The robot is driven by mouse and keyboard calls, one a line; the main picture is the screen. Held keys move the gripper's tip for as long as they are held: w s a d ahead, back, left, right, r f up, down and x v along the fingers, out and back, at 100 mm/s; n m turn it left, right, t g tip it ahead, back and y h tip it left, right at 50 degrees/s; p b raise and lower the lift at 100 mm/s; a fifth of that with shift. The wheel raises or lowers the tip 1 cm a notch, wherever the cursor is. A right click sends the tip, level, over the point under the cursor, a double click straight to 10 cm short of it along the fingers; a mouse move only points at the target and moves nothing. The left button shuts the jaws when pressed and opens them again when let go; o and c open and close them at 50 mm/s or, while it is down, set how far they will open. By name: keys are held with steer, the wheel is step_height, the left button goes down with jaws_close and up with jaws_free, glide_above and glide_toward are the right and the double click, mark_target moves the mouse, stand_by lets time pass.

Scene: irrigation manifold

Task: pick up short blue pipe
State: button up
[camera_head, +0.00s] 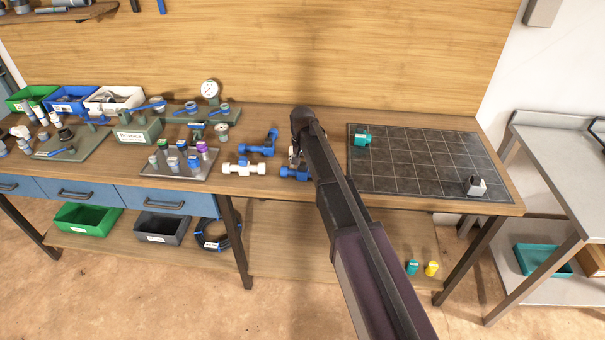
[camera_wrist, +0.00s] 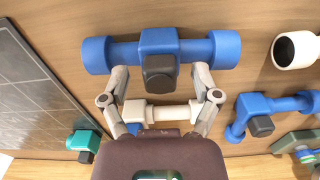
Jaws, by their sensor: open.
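A short blue pipe (camera_wrist: 105,54) with flanged ends, a blocky middle and a dark cap lies crosswise below my gripper in the wrist view. My gripper (camera_wrist: 160,75) is open, with its fingertips apart over the pipe on either side of the middle block. Whether they touch it, I cannot tell. In the head view the blue pipe (camera_head: 292,173) is partly hidden by my arm, which also hides most of the gripper. A pale flanged piece (camera_wrist: 160,113) shows between the fingers, behind the pipe.
A blue elbow fitting (camera_head: 260,146) and a white pipe (camera_head: 243,169) lie to the left. The dark gridded mat (camera_head: 415,160) at right holds a teal fitting (camera_head: 362,139) and a grey-white fitting (camera_head: 474,186). Most of the mat is clear.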

mark_target(302, 164)
jaws_close()
steer(key=shift+r, duration=0.15)
step_height(302, 164, up, 4)
steer(key=p, duration=0.3)
steer(key=shift+f+p, duration=0.25)
steer(key=shift+p, duration=0.1)
steer(key=s+d+r+p, duration=0.1)
steer(key=s+d, duration=0.2)
steer(key=s, duration=1.2)
steer(key=shift+s, duration=0.35)
steer(key=shift+r, duration=0.1)
